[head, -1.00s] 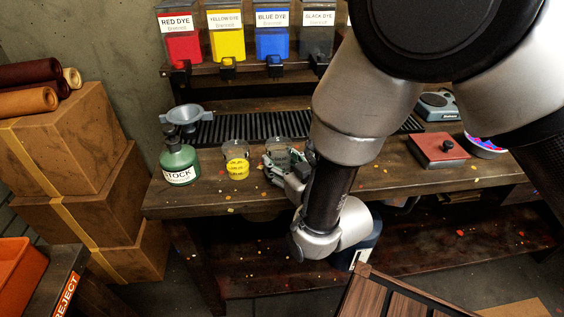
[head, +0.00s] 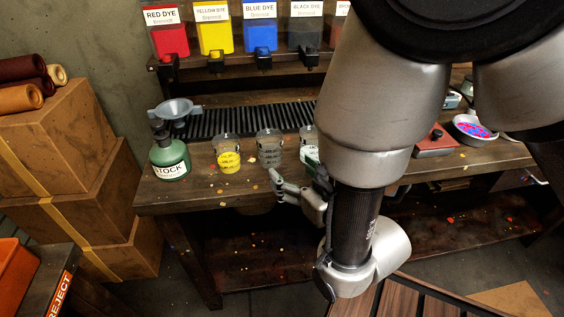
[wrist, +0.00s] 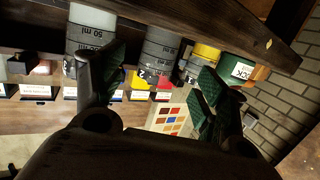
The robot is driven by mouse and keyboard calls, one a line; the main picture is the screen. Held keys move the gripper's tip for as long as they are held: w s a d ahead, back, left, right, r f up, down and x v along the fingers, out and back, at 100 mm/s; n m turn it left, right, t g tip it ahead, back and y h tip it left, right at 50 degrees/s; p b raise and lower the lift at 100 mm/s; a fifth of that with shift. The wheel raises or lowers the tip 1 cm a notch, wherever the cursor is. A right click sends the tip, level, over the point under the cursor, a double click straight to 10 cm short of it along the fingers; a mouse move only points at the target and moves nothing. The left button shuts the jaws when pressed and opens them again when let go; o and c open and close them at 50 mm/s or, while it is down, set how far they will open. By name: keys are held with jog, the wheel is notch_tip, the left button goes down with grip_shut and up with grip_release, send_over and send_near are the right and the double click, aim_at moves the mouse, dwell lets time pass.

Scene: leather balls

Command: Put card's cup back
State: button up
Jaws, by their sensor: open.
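Three clear measuring cups stand in a row on the bench: one with yellow liquid (head: 229,157), a middle cup with no coloured liquid visible (head: 269,148), and a right cup (head: 308,142) partly hidden by my arm. In the wrist view, the yellow cup (wrist: 203,56), middle cup (wrist: 160,50) and another cup (wrist: 92,27) show upside down. A colour card (wrist: 170,118) with several swatches hangs in the background. My gripper (head: 288,188) is at the bench's front edge, just in front of the cups. Its fingers (wrist: 155,92) are spread, with nothing held between them.
Dye dispensers (head: 213,32) line the shelf behind. A red box (head: 436,142) and a bowl of coloured pieces (head: 472,130) are to the right. Cardboard boxes (head: 75,150) stand left.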

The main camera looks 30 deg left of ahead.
jog(key=w+d+r+m+h, duration=0.1)
jog(key=w+d, duration=0.1)
jog(key=w, duration=0.1)
jog(key=w+d+r+m+h, duration=0.1)
jog(key=w+d+r, duration=0.1)
jog(key=w, duration=0.2)
jog(key=w+d+r+m+h, duration=0.1)
jog(key=w+d, duration=0.2)
jog(key=shift+w+r+t+h, duration=0.2)
jog(key=shift+w+t+h, duration=0.05)
jog(key=shift+t+h, duration=0.05)
jog(key=w+d+r+m+h, duration=0.2)
jog(key=w+d+r, duration=0.2)
jog(key=d, duration=0.4)
jog(key=w+d+r+m+h, duration=0.1)
jog(key=w+d+r+h, duration=0.2)
jog(key=d, duration=0.5)
jog(key=d+r+m+g+h, duration=0.15)
jog(key=d+r, duration=0.25)
jog(key=d, duration=0.9)
jog(key=s+d+r+m+g+h, duration=0.1)
jog(key=s+d+r+m+h, duration=0.1)
jog(key=s+d, duration=0.7)
jog(key=s+d+r+m+g+h, duration=0.1)
jog(key=s+d+r+m+g, duration=0.1)
jog(key=s+d, duration=0.7)
jog(key=shift+d+r+h, duration=0.35)
jog(key=shift+d+r, duration=0.25)
jog(key=shift+d, duration=0.4)
